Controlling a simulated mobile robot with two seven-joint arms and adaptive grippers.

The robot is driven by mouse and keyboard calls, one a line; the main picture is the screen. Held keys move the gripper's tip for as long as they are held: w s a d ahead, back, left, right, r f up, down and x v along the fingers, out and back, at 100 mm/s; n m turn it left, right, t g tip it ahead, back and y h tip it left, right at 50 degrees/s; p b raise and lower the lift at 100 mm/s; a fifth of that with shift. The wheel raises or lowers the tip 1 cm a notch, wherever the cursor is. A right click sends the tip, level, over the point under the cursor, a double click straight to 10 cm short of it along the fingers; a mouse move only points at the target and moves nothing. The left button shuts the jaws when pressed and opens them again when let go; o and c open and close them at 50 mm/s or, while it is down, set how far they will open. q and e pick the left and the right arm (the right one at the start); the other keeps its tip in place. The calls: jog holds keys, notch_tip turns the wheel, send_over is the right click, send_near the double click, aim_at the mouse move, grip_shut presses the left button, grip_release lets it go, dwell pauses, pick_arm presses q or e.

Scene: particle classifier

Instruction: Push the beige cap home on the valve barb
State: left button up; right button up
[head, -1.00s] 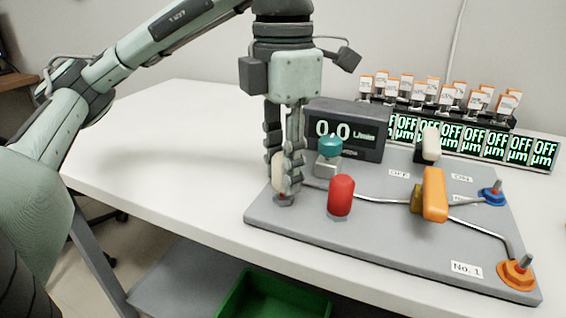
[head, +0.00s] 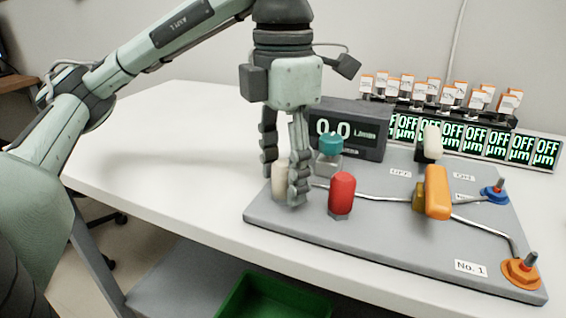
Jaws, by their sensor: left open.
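The beige cap (head: 280,181) stands upright at the left end of the grey panel (head: 370,250) in the head view. Its lower end is down close to the panel, and no barb shows beneath it. Whether it is fully seated cannot be told. My left gripper (head: 284,182) points down from above with its fingers spread, one behind and left of the cap, the other in front and right of it, hiding part of its right side. Touch between fingers and cap cannot be told. My right gripper is out of view.
A red cap (head: 341,192) and a teal knob (head: 331,146) stand close to the right. An orange valve handle (head: 437,192) and a white-topped one (head: 430,142) are farther right. The flow display (head: 348,130) reads 0.0 behind. A green bin (head: 275,297) sits below the table.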

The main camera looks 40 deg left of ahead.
aim_at(283, 163)
pick_arm(q)
notch_tip(283, 163, up, 12)
dwell(0.7)
dwell(0.5)
